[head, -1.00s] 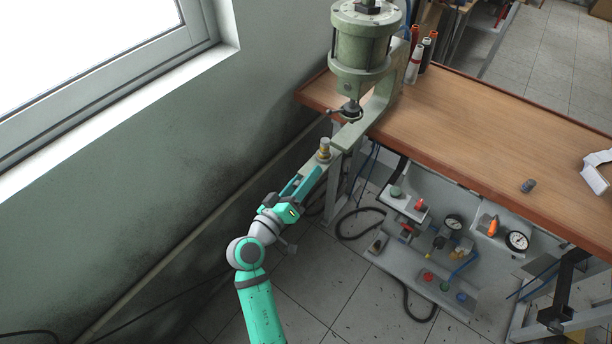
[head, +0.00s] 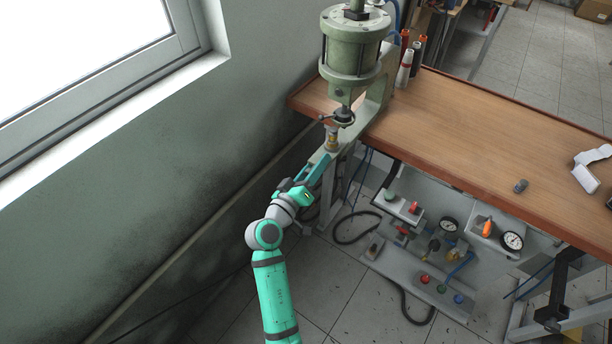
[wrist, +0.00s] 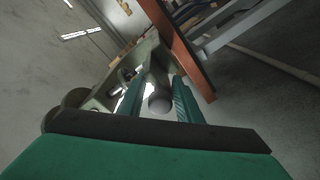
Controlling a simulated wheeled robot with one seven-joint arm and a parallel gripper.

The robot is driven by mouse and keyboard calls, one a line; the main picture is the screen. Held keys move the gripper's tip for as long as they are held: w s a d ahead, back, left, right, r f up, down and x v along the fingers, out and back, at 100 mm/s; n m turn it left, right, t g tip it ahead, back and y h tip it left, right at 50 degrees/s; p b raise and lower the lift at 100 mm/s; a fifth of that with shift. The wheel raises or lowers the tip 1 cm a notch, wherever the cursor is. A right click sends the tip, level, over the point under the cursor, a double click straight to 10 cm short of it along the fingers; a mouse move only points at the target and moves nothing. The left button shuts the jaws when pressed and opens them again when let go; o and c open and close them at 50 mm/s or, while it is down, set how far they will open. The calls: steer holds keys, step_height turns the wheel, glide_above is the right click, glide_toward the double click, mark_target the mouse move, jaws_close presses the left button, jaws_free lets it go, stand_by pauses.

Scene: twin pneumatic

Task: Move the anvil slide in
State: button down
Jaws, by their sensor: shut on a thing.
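The anvil slide (head: 331,140) carries an upright grey and brass-coloured cylindrical anvil at the front of the green pneumatic press (head: 352,58). The anvil stands just below and slightly left of the press ram (head: 344,114), close to it. My gripper (head: 322,166) reaches up from the lower left and is shut on the slide's near end. In the wrist view my gripper's teal fingers (wrist: 159,98) flank a round grey part (wrist: 160,103), probably of the slide. The exact finger contact is hard to see.
A panel with gauges and valves (head: 425,260) sits below. The wall (head: 150,190) is close on the left of my arm.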

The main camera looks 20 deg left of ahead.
steer(key=shift+w+a+f, duration=0.1)
steer(key=shift+w+a, duration=0.05)
steer(key=shift+w, duration=0.2)
steer(key=shift+d, duration=0.2)
steer(key=c, duration=1.5)
jaws_free()
steer(key=shift+c, duration=0.2)
steer(key=v, duration=1.1)
